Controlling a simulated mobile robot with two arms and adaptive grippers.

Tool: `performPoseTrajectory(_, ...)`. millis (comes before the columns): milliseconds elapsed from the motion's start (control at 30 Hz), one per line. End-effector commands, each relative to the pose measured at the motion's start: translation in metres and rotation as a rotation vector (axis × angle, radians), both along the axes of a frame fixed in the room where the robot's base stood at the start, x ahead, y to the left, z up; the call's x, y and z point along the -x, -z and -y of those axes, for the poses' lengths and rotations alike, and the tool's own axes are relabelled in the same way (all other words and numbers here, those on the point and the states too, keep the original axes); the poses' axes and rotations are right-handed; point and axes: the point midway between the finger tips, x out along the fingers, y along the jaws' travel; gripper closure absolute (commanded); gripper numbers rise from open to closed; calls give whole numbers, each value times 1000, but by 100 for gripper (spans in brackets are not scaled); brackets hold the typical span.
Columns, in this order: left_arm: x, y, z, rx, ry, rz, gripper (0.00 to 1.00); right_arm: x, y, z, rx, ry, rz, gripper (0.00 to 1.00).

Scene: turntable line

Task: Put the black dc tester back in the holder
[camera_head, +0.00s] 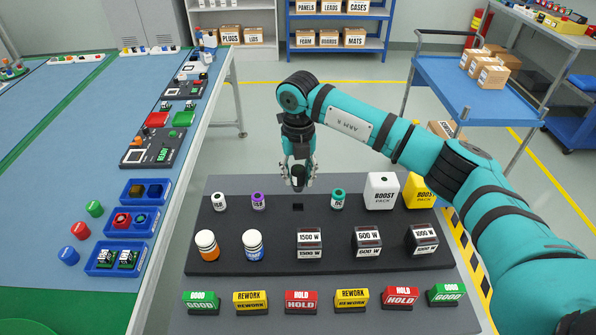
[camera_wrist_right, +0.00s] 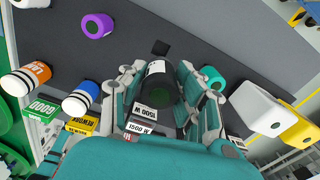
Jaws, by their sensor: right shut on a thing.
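My right gripper (camera_head: 299,182) is shut on the black dc tester (camera_head: 299,172), a dark cylinder. It holds the tester upright above the black holder (camera_head: 230,213), close over a small dark square slot (camera_head: 298,207) in the back row. In the right wrist view the tester (camera_wrist_right: 157,82) sits between the fingers, and the slot (camera_wrist_right: 160,47) shows beyond it, clear of the tester. A white tester (camera_head: 219,202) and a purple tester (camera_head: 258,201) stand left of the slot, and a teal tester (camera_head: 338,198) stands right of it. My left gripper is not in view.
White (camera_head: 382,191) and yellow (camera_head: 419,191) boost packs stand right in the back row. Orange (camera_head: 207,245) and blue (camera_head: 253,244) capped cylinders and several watt-labelled blocks (camera_head: 310,242) fill the front row. Coloured signs (camera_head: 301,301) line the near edge. A blue table (camera_head: 60,150) is at left.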

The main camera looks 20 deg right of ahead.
Motion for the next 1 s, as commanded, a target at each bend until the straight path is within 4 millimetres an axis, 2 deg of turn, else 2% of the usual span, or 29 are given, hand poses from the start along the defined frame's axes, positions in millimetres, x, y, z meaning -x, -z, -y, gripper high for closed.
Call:
performPoseTrajectory(33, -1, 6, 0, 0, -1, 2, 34, 0, 8, 0, 0, 0, -1, 100)
performPoseTrajectory(500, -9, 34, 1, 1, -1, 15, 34, 0, 53, 0, 0, -2, 0, 100)
performPoseTrajectory(700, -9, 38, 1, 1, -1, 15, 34, 0, 60, 0, 0, -2, 0, 100)
performPoseTrajectory(1000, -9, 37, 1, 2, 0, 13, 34, 0, 60, 0, 0, -2, 0, 100)
